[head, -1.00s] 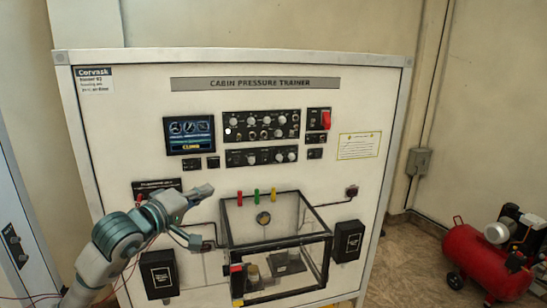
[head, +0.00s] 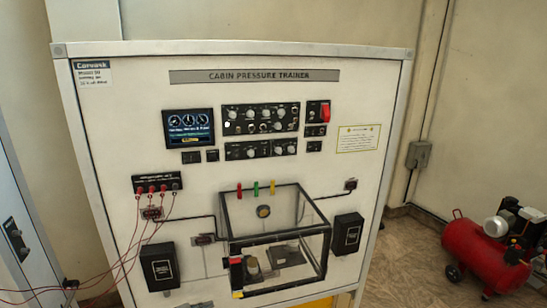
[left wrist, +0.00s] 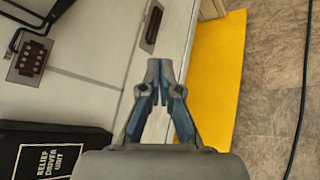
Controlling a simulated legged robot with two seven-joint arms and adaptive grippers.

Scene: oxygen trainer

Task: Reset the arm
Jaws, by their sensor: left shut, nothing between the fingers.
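My left gripper (left wrist: 159,72) is shut and empty in the left wrist view. Its fingertips meet in front of the lower part of the white trainer panel, beside a yellow floor area. It is not clearly visible in the head view; at most a pale sliver shows at the bottom edge. The cabin pressure trainer (head: 365,95) stands upright ahead, with nothing in front of its controls. My right gripper is in neither view.
Red leads (head: 133,235) hang from the jack strip (head: 157,183) at the left. A clear chamber (head: 275,215) juts from the panel's lower middle. A relief driver unit (left wrist: 50,148) is close to my left gripper. A red compressor (head: 480,250) stands on the right floor.

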